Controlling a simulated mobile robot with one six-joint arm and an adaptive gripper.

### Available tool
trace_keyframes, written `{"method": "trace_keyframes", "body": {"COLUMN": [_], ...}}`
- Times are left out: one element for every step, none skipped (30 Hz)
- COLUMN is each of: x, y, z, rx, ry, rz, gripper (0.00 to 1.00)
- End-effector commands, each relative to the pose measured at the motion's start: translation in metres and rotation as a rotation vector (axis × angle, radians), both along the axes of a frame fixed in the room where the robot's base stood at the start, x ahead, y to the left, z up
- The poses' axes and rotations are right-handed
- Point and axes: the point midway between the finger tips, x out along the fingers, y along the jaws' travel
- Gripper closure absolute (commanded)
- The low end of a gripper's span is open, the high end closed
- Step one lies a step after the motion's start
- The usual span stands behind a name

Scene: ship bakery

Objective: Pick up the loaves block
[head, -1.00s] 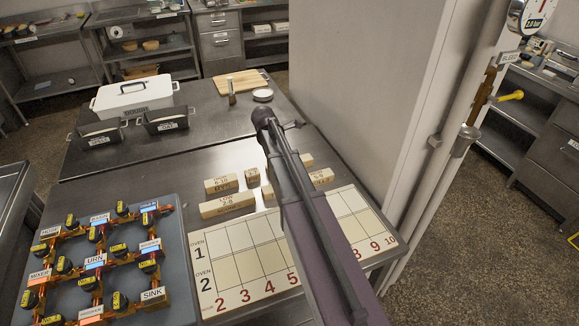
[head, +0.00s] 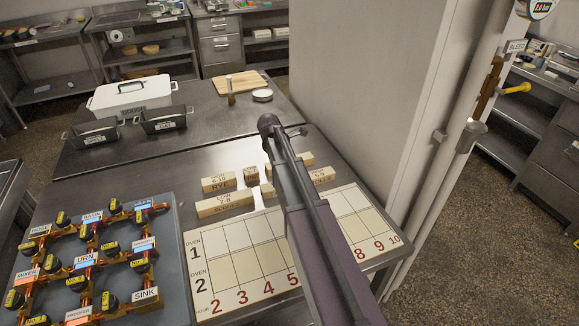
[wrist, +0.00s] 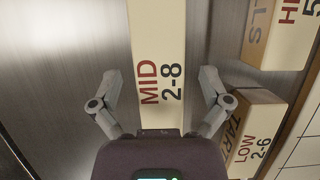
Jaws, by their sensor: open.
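In the wrist view my gripper (wrist: 160,80) is open, with one finger on each side of a long cream block (wrist: 160,50) marked "MID 2-8". The block runs up out of the picture. Its name does not show, so I cannot tell from the lettering whether it is the loaves block. Both fingers appear apart from its sides. In the head view my arm hides the gripper and part of the block group. No block there can be read clearly as loaves.
A block ending in "LS" (wrist: 285,30) and a "TAR... LOW 2-6" block (wrist: 250,125) lie close to the right finger. A rye block (head: 220,184), the oven chart (head: 240,265) and a valve panel (head: 170,260) share the table. Lidded and open tins stand behind.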

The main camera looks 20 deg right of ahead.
Motion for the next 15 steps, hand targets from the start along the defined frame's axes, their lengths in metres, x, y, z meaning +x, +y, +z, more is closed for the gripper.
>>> {"method": "trace_keyframes", "body": {"x": [0.0, 0.0, 0.0, 0.0, 0.0, 0.0, 0.0, 0.0, 0.0, 0.0, 0.0, 0.0, 0.0, 0.0, 0.0], "y": [-0.0001, -0.0001, 0.0, 0.0, 0.0, 0.0, 0.0001, 0.0001, 0.0001, 0.0001, 0.0001, 0.0001, 0.0001, 0.0002, 0.0002], "z": [0.0004, 0.0004, 0.0004, 0.0004, 0.0004, 0.0004, 0.0004, 0.0004, 0.0004, 0.0004, 0.0004, 0.0004, 0.0004, 0.0004, 0.0004], "rx": [0.0, 0.0, 0.0, 0.0, 0.0, 0.0, 0.0, 0.0, 0.0, 0.0, 0.0, 0.0, 0.0, 0.0, 0.0], "ry": [0.0, 0.0, 0.0, 0.0, 0.0, 0.0, 0.0, 0.0, 0.0, 0.0, 0.0, 0.0, 0.0, 0.0, 0.0], "rz": [0.0, 0.0, 0.0, 0.0, 0.0, 0.0, 0.0, 0.0, 0.0, 0.0, 0.0, 0.0, 0.0, 0.0, 0.0], "gripper": [0.03, 0.03, 0.03, 0.03, 0.03, 0.03, 0.03, 0.03, 0.03, 0.03, 0.03, 0.03, 0.03, 0.12, 0.24]}}
